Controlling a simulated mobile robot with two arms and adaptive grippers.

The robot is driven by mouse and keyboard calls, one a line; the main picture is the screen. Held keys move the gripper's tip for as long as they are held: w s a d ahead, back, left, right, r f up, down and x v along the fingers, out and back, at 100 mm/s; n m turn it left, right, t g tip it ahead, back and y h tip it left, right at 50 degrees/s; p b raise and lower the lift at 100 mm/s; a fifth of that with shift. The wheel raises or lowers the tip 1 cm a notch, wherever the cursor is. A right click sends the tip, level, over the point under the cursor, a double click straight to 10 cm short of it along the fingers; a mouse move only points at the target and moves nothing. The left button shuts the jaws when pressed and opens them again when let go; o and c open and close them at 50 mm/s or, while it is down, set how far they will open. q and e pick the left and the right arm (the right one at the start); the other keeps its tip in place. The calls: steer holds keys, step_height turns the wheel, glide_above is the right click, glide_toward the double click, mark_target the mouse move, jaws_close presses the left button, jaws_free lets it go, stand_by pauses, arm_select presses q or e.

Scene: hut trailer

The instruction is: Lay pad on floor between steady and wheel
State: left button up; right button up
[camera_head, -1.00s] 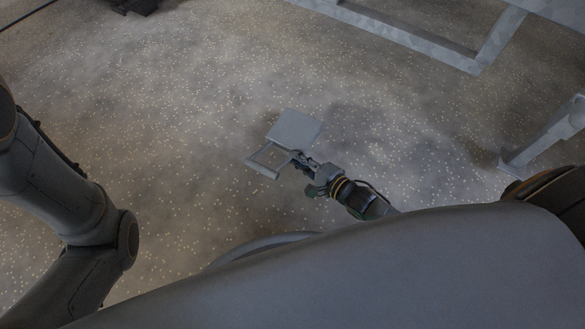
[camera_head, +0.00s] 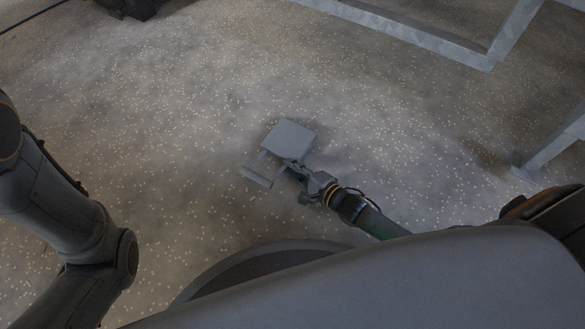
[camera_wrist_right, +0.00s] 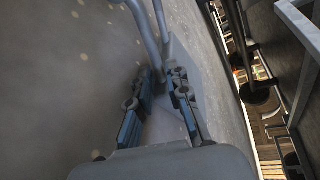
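The pad (camera_head: 289,138) is a flat grey square plate with a loop handle (camera_head: 257,176) on its near-left side. My right gripper (camera_head: 297,167) is shut on the pad by its handle side. In the right wrist view the gripper's blue-lined fingers (camera_wrist_right: 160,90) close around the handle bars (camera_wrist_right: 150,35), with the plate (camera_wrist_right: 208,88) beyond. The pad is over or on the floor; contact cannot be told. A grey metal leg with a foot (camera_head: 540,158), perhaps the steady, stands at right. No wheel shows clearly. My left arm shows at left, its gripper out of view.
A grey metal frame (camera_head: 440,42) crosses the top right. A dark object (camera_head: 133,7) sits at the top left edge, with a black cable beside it. The speckled floor (camera_head: 180,100) is clear around the pad.

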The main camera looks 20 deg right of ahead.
steer(key=shift+s+r, duration=0.1)
steer(key=shift+r, duration=0.05)
steer(key=p+v, duration=0.7)
steer(key=v, duration=0.4)
steer(key=shift+d+r, duration=0.1)
steer(key=shift+s+d, duration=0.1)
steer(key=shift+s, duration=0.2)
